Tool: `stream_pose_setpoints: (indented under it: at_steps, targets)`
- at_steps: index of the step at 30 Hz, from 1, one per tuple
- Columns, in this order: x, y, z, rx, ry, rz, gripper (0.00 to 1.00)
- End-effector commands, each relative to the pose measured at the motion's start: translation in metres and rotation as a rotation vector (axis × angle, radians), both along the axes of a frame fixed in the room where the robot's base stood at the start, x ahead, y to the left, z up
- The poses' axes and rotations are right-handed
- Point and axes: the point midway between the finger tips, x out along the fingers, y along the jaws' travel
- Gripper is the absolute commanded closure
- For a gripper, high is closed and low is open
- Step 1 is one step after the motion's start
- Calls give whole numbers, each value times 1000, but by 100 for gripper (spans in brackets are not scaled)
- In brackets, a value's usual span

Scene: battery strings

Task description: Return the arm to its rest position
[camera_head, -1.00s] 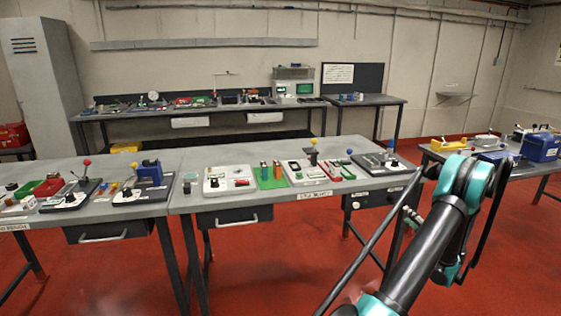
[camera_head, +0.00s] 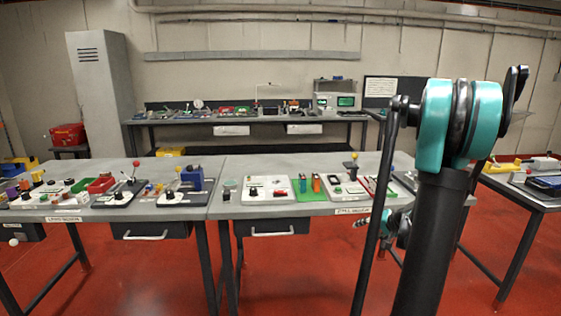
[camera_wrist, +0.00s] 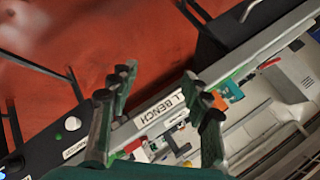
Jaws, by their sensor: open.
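My arm (camera_head: 440,190) stands raised on the right of the head view, its dark link upright and its teal elbow joint near the top. My gripper (camera_wrist: 158,88) shows in the wrist view with its two dark fingers spread apart and nothing between them. Beyond the fingers, the wrist view shows the bench edge with a white label (camera_wrist: 160,108) and small parts on the bench, tilted in the picture. In the head view the gripper itself cannot be made out clearly behind the arm.
A long grey bench (camera_head: 240,168) with switch boards and a green mat (camera_head: 308,192) crosses the middle. A back bench (camera_head: 180,121) stands by the wall, with a grey locker (camera_head: 102,80) at left. A side table (camera_head: 510,190) stands right. Red floor (camera_head: 150,275) is open in front.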

Motion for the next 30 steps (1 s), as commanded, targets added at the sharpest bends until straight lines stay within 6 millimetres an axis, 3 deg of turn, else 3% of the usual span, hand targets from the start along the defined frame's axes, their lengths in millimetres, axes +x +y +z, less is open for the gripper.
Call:
stream_pose_setpoints:
  at_steps: [1, 3, 12, 21, 25, 30]
  targets:
    - [-13, 19, 2, -28, 23, 28, 51]
    - [-32, 40, 2, -74, 56, 61, 51]
    - [-124, 103, -5, -284, 176, 194, 51]
    - [-218, 127, -22, -514, 247, 307, 51]
    - [-246, 127, -29, -592, 263, 336, 51]
    - [-264, 124, -34, -646, 270, 356, 51]
